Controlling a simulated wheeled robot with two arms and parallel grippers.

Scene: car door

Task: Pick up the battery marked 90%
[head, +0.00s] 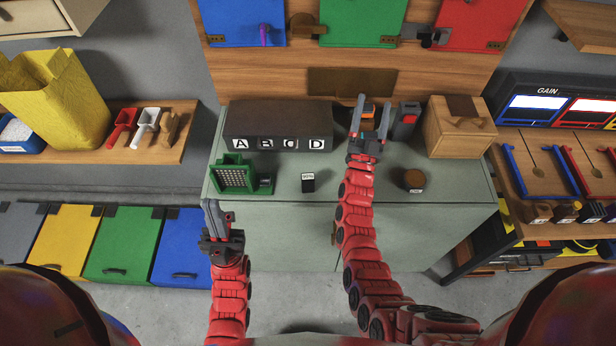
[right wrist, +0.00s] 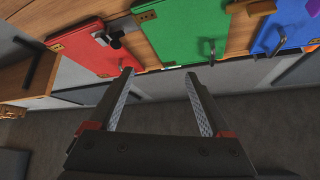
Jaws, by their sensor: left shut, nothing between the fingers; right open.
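A small dark block with a white label (head: 308,182) stands on the grey-green cabinet top, left of my right arm. Its print is too small to read, so I cannot tell whether it is the battery marked 90%. My right gripper (head: 373,104) is open and empty at the back of the cabinet top. In the right wrist view its fingers (right wrist: 158,74) are apart with nothing between them. My left gripper (head: 210,205) is shut and empty at the cabinet's front left, apart from the block.
A dark box lettered A to D (head: 275,115), a green basket (head: 234,178), a wooden box (head: 458,135) and a round brown item (head: 413,179) are on the cabinet top (head: 340,212). A red-and-black item (head: 406,117) stands just right of my right gripper.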

